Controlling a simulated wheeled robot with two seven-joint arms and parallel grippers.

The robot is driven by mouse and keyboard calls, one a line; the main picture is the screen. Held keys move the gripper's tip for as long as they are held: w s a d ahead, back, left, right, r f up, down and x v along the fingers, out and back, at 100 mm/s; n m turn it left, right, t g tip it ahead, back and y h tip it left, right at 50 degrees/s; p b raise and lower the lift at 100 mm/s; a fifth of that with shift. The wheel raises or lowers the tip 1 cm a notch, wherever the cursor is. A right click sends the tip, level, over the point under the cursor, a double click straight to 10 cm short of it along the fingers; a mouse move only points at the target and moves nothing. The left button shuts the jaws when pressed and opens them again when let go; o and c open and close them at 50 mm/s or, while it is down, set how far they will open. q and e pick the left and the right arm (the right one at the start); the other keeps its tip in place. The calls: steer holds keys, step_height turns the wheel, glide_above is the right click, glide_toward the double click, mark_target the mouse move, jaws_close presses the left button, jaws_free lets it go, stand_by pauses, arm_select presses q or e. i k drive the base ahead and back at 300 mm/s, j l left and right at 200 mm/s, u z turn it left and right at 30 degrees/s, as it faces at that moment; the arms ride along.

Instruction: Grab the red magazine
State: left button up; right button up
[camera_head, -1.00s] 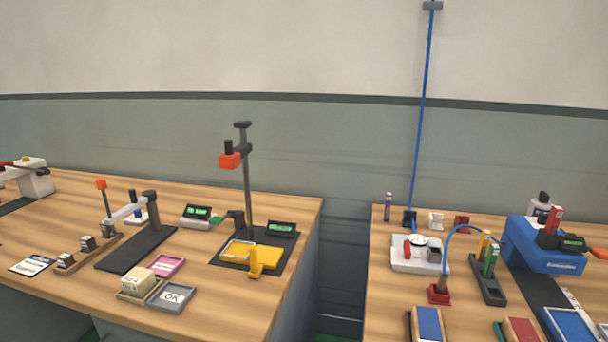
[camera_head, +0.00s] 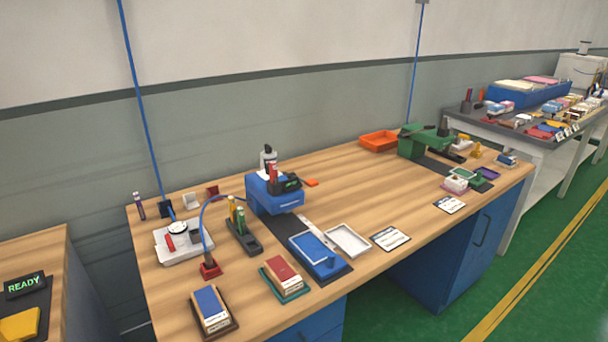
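A slim upright red block (camera_head: 274,173), perhaps the red magazine, stands in the top of a blue machine (camera_head: 275,198) at the middle of the wooden bench. A yellow block (camera_head: 232,208) and a green block (camera_head: 241,220) of similar shape stand in a dark holder (camera_head: 246,240) left of the machine. A flat red-topped box (camera_head: 281,269) lies on a green tray nearer the front edge; I cannot tell for certain which red item is the magazine. Neither of my grippers is in view.
A blue-topped box (camera_head: 209,303) sits at the front left. A white device (camera_head: 181,240) with a dial stands behind it. A blue tray (camera_head: 312,248) and a white tray (camera_head: 348,240) lie in the middle. Bare wood (camera_head: 380,190) is free right of the machine. Green floor lies right.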

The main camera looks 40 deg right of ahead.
mark_target(272, 168)
steer(key=z, duration=0.9)
